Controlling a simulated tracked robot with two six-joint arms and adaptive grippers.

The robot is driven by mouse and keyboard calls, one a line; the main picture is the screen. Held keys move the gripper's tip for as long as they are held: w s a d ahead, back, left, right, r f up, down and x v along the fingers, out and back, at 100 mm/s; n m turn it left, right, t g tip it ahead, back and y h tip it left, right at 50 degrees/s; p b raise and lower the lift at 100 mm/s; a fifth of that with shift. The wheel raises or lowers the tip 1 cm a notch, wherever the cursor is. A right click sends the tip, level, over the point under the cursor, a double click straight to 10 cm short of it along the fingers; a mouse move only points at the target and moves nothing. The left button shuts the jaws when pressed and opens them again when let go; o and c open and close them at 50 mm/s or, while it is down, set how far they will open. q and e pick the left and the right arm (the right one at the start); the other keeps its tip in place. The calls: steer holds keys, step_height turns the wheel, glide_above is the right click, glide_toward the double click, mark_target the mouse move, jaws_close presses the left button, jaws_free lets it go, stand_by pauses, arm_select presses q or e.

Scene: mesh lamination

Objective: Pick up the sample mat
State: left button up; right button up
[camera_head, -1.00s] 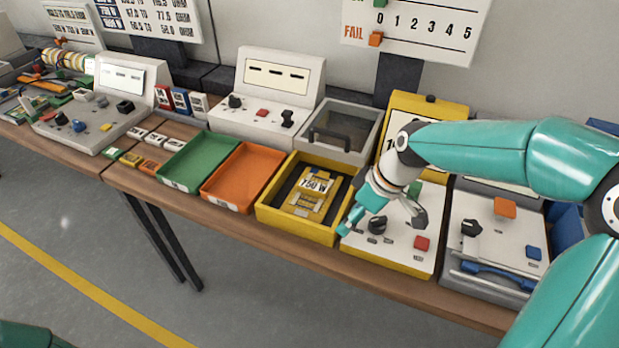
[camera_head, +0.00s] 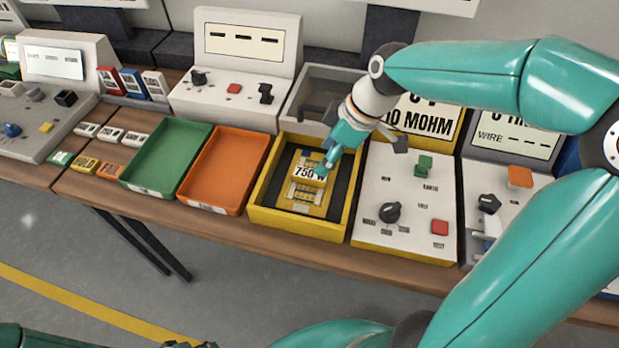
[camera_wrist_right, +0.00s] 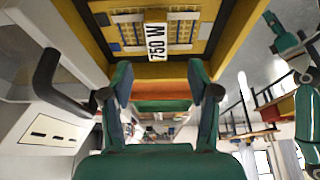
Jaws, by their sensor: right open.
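The sample mat (camera_head: 306,193) is a yellow pad with grey-blue strips and a white "750 W" label. It lies in a black-lined yellow tray (camera_head: 296,226) on the bench. My right gripper (camera_head: 325,168) is over the tray, its fingertips near the label and partly covering the mat. In the right wrist view the gripper (camera_wrist_right: 160,78) is open with nothing between its fingers, and the mat (camera_wrist_right: 128,31) shows beyond the fingertips. Whether the fingers touch the mat cannot be told. Part of what seems my left gripper (camera_head: 190,344) shows at the bottom edge, its fingers unclear.
An orange tray (camera_head: 226,170) and a green tray (camera_head: 166,160) stand left of the yellow tray.

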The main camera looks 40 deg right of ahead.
mark_target(311, 174)
steer(key=p+x, duration=0.1)
steer(key=x, duration=0.7)
steer(key=shift+w, duration=0.25)
jaws_close()
